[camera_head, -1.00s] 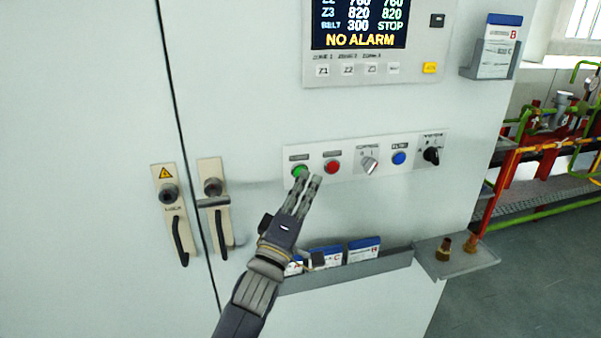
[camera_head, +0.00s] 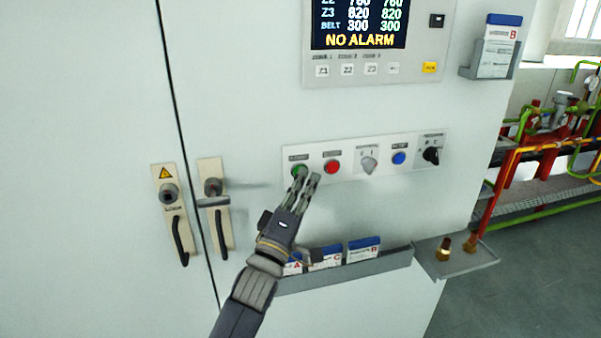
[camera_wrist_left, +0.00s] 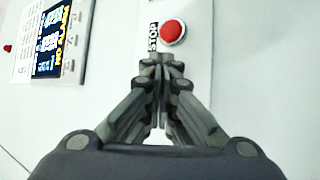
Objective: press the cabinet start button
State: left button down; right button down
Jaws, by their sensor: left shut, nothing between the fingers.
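The cabinet's button strip (camera_head: 345,178) carries a green button (camera_head: 299,171) at its left end and a red button (camera_head: 332,167) beside it. My left gripper (camera_head: 308,178) is shut and empty, reaching up from below. Its fingertips overlap the lower right edge of the green button; I cannot tell whether they touch it. In the left wrist view the closed fingertips (camera_wrist_left: 165,66) lie just below the red button (camera_wrist_left: 173,32), which is labelled STOP. The green button is hidden there. The display (camera_head: 360,24) reads NO ALARM and BELT 300 300. My right gripper is not in view.
The strip also holds a selector knob (camera_head: 369,163), a blue button (camera_head: 399,158) and a black switch (camera_head: 432,155). Below are a card rack (camera_head: 350,268) and a small shelf (camera_head: 465,266). Door handles (camera_head: 215,205) stick out at left.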

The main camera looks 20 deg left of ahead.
pick_arm(q)
jog(key=shift+s+d, duration=0.45)
jog(key=shift+s, duration=0.3)
jog(key=s+d, duration=0.1)
jog(key=s, duration=0.1)
jog(key=s+d+p, duration=0.1)
jog(key=s, duration=0.1)
jog(key=shift+d, duration=0.4)
dwell(0.4)
